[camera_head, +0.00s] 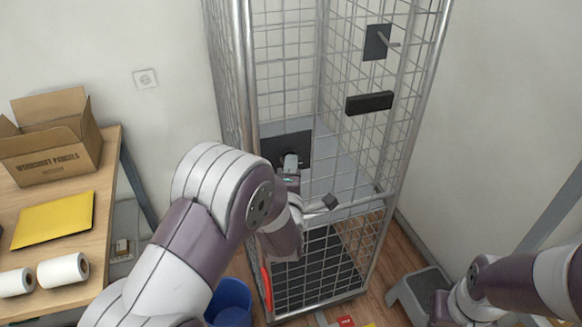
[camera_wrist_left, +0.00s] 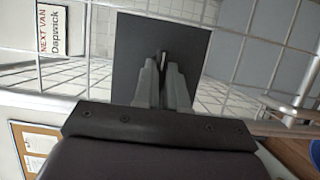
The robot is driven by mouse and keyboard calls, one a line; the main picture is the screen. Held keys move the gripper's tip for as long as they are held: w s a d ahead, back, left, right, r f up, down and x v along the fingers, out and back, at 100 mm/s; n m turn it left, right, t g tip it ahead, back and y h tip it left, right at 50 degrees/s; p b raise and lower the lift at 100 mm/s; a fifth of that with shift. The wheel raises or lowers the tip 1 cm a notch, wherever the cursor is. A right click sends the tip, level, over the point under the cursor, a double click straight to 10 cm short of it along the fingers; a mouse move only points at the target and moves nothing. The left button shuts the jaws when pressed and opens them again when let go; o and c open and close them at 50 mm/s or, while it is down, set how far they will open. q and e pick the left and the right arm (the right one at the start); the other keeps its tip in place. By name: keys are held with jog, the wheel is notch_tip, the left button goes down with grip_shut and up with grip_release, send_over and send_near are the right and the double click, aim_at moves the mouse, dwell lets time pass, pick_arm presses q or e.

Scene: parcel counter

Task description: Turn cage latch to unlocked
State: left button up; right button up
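The wire cage (camera_head: 247,65) stands against the wall corner. A dark square latch plate (camera_head: 300,140) sits low on its mesh, partly covered by my left gripper (camera_head: 290,163). In the left wrist view the dark plate (camera_wrist_left: 190,45) is straight ahead, with a thin lever (camera_wrist_left: 163,66) standing out from it. The fingers of my left gripper (camera_wrist_left: 163,78) are on either side of this lever; whether they press on it is not clear. Another dark plate with a small lever (camera_head: 377,42) sits higher on the cage's right side. My right gripper does not show; only its arm is at lower right.
A wooden table (camera_head: 100,205) at left holds an open cardboard box (camera_head: 50,140), a yellow envelope (camera_head: 53,220) and white rolls (camera_head: 62,270). A blue bin (camera_head: 230,302) stands at the cage's front left. A grey step stool (camera_head: 420,290) stands right of the cage.

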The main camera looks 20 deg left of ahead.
pick_arm(q)
jog(key=shift+m, duration=0.3)
grip_shut()
jog(key=shift+w+d+r+m+g+y+p, duration=0.15)
jog(key=shift+m+g+y+p, duration=0.7)
jog(key=shift+m+p, duration=1.5)
jog(key=shift+d+r+m+g+y+p, duration=0.15)
jog(key=shift+m+g+y+p, duration=0.35)
jog(key=shift+m+g+p, duration=1.35)
jog(key=shift+w+d+r+m+g+y+p, duration=0.1)
jog(key=shift+r+m+g+y+p, duration=0.35)
jog(key=shift+m+p, duration=2.45)
jog(key=shift+f+n+p, duration=0.25)
jog(key=shift+n+p, duration=0.15)
jog(key=shift+p, duration=0.05)
jog(key=o, duration=0.7)
grip_release()
